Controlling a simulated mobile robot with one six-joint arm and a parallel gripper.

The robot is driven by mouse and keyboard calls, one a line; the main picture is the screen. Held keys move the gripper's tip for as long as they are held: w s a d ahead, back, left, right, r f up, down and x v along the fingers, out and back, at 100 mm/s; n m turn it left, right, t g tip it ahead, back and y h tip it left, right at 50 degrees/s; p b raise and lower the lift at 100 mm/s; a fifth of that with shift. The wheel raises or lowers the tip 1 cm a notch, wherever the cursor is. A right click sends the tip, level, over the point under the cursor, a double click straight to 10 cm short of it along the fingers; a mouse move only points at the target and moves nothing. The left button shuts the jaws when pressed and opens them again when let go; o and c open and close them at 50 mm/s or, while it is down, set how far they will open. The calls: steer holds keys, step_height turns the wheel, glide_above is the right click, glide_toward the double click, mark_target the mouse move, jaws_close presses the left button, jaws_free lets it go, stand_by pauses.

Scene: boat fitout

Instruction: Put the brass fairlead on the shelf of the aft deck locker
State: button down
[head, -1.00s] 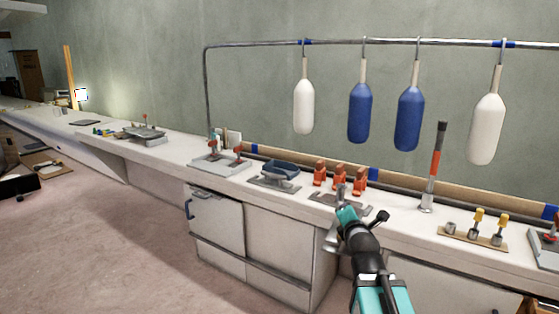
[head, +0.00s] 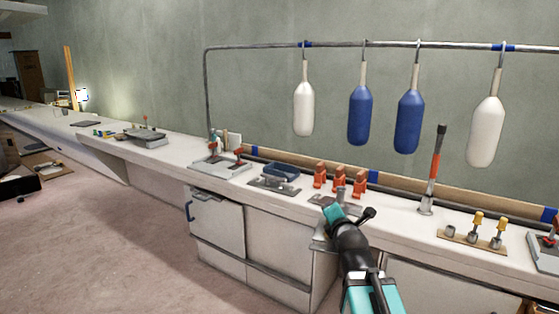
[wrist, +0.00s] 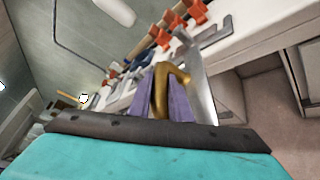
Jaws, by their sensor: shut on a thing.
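The brass fairlead (wrist: 161,76) is a bent gold-coloured piece, held between the purple-grey fingers of my gripper (wrist: 165,102) in the wrist view. In the head view my gripper (head: 332,214) is over the front edge of the counter; its fingertips and the fairlead are hidden behind my arm. A white cabinet door (head: 217,225) with a blue handle is left of my gripper, below the counter. I cannot tell for sure whether this is the aft deck locker, and no shelf is clearly visible.
The long white counter (head: 300,197) carries a blue tray (head: 282,170), several orange clamps (head: 340,178) and an upright red-handled tool (head: 434,170). White and blue fenders (head: 360,115) hang from a rail above. The floor (head: 110,235) at left is clear.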

step_height(320, 180, up, 16)
steer(key=p, duration=1.4)
steer(key=shift+f+p, duration=0.15)
steer(key=shift+p, duration=0.25)
steer(key=shift+a, duration=0.1)
